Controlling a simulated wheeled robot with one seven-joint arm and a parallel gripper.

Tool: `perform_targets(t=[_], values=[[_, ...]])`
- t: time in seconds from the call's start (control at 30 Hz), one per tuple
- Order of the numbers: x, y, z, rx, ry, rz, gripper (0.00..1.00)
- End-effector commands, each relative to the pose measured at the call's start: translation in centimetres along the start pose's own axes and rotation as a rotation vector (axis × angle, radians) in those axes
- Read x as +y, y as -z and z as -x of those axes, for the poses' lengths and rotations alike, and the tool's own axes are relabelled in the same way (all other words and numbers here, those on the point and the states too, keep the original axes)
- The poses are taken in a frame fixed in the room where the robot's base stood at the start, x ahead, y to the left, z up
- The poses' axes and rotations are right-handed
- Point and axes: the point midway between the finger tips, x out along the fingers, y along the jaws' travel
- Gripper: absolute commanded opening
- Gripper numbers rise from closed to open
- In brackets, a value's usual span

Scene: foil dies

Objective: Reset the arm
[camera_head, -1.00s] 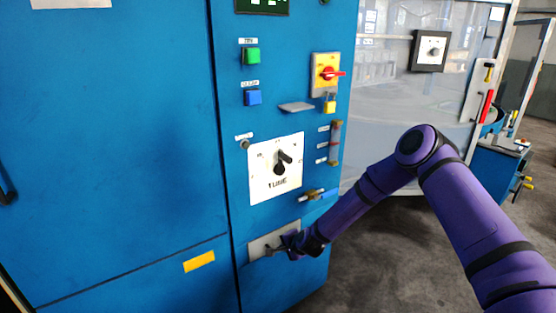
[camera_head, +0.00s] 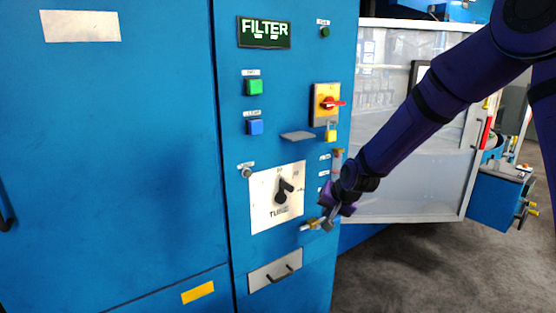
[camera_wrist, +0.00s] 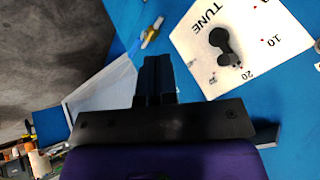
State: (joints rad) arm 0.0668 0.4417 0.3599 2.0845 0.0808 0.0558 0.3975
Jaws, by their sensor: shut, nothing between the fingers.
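My purple arm reaches in from the upper right in the head view. My gripper (camera_head: 331,218) is in front of the right edge of the blue cabinet (camera_head: 130,170), beside the white TUNE plate (camera_head: 262,218) with its black knob (camera_head: 284,190). In the wrist view the two black fingers of my gripper (camera_wrist: 157,62) are together with nothing between them. The TUNE plate (camera_wrist: 275,25) and knob (camera_wrist: 222,42) show there at the upper right. A brass-coloured valve fitting (camera_head: 313,223) is close to the fingertips in the head view; I cannot tell whether they touch.
Above are a red-and-yellow switch (camera_head: 327,103), a padlock (camera_head: 331,132), a small grey ledge (camera_head: 297,136), and green (camera_head: 250,88) and blue (camera_head: 254,127) buttons. The grey floor (camera_head: 420,270) at the lower right is clear.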

Motion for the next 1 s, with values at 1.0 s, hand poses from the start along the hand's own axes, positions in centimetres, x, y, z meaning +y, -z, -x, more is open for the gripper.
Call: perform_targets(t=[1.0], values=[[8.1, -10.2, 33.9, -0.002, -0.266, 0.284, 0.00]])
